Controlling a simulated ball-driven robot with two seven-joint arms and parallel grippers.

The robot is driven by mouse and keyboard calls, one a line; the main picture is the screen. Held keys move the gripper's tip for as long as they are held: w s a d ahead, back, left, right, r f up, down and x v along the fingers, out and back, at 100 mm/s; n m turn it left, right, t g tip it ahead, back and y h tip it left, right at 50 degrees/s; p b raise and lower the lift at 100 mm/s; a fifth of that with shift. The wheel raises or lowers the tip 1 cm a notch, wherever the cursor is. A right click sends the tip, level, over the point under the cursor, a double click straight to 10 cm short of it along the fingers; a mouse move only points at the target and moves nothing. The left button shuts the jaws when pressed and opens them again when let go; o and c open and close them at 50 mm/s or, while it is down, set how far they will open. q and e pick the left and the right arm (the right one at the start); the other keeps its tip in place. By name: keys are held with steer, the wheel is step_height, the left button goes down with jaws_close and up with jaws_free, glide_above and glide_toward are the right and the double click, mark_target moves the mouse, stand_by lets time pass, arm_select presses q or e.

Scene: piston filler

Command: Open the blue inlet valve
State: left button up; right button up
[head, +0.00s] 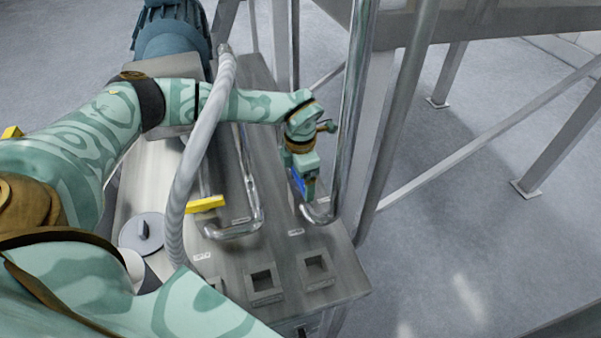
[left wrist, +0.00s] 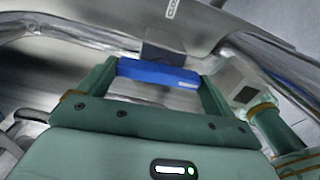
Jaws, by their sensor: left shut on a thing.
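The blue inlet valve handle (left wrist: 158,73) lies between the two green fingers of my left gripper (left wrist: 160,80) in the left wrist view, and the fingers are shut on it. In the head view the blue handle (head: 299,184) shows only as a small patch below my left gripper (head: 302,180), beside the base of a shiny vertical pipe. Most of the handle is hidden there by the gripper. A grey block (left wrist: 163,52) sits just beyond the handle in the left wrist view. My right gripper is in neither view.
A yellow handle (head: 205,204) lies left of my left gripper on the metal machine top (head: 270,245). A ribbed grey hose (head: 185,165) and bent steel pipes (head: 247,190) stand close by. Square sockets (head: 263,281) are at the front. Steel frame legs (head: 565,135) stand right over open floor.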

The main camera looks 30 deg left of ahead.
arm_select(q)
steer(key=shift+w+r+m, duration=0.15)
steer(key=shift+m, duration=0.45)
steer(key=o, duration=0.7)
step_height(320, 180, up, 16)
steer(key=b, duration=0.1)
steer(key=shift+b, duration=0.35)
